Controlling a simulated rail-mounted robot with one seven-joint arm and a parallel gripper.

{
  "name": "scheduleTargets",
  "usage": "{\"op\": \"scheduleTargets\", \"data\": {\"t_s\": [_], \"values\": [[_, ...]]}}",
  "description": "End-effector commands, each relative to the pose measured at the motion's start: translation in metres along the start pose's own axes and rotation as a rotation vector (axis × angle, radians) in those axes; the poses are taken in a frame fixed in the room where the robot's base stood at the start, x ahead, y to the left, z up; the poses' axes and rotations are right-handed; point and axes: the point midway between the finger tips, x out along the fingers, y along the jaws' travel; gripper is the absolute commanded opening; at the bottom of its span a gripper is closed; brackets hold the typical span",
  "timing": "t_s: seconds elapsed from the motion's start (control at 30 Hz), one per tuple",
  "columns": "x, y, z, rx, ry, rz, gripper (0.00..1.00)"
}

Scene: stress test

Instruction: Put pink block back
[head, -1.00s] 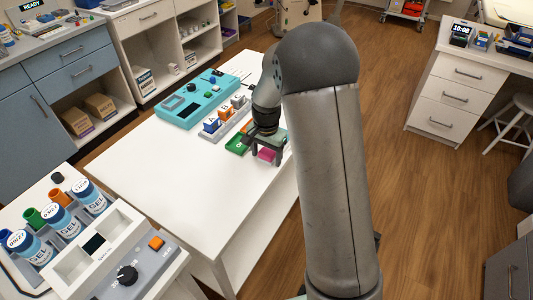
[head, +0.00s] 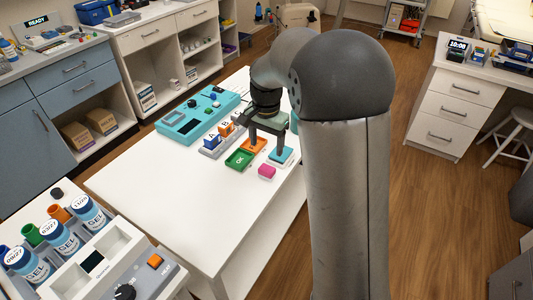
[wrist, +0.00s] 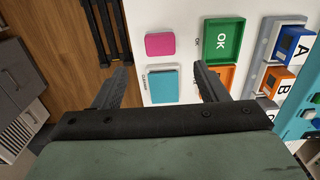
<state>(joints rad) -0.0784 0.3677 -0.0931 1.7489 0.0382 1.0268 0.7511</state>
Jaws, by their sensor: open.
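The pink block (head: 266,172) lies on the white table (head: 190,200), near its right edge and in front of the trays. It also shows in the wrist view (wrist: 160,44), just beyond the teal tray. My gripper (head: 266,150) is open and empty, with its fingers pointing down over the orange and teal trays. In the wrist view the two fingers (wrist: 160,69) stand apart on either side of the teal tray (wrist: 164,87). The pink block is outside the fingers and untouched. The green tray marked OK (head: 239,159) is left of the block, and the orange tray (head: 255,145) is behind it.
A grey rack (head: 211,150) with lettered blocks stands behind the green tray. A teal device (head: 199,117) is farther back. A grey console (head: 140,275) and gel bottles (head: 58,238) fill the left foreground. The table's front and left are clear.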

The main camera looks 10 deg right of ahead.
Motion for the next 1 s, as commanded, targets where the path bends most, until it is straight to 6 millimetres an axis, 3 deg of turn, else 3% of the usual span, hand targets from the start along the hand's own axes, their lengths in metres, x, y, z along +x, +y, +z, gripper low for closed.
{"op": "scheduleTargets", "data": {"t_s": [0.17, 0.37, 0.5, 0.6, 0.73, 1.0], "values": [[-0.016, 0.015, 0.017, -0.06, -0.001, -0.007, 0.67], [-0.032, 0.085, 0.095, -0.353, -0.001, -0.026, 0.67], [-0.026, 0.138, 0.152, -0.58, 0.007, -0.03, 0.67], [-0.015, 0.166, 0.182, -0.703, 0.012, -0.026, 0.67], [-0.006, 0.186, 0.202, -0.793, 0.016, -0.022, 0.67], [-0.003, 0.191, 0.206, -0.814, 0.015, -0.02, 0.67]]}}
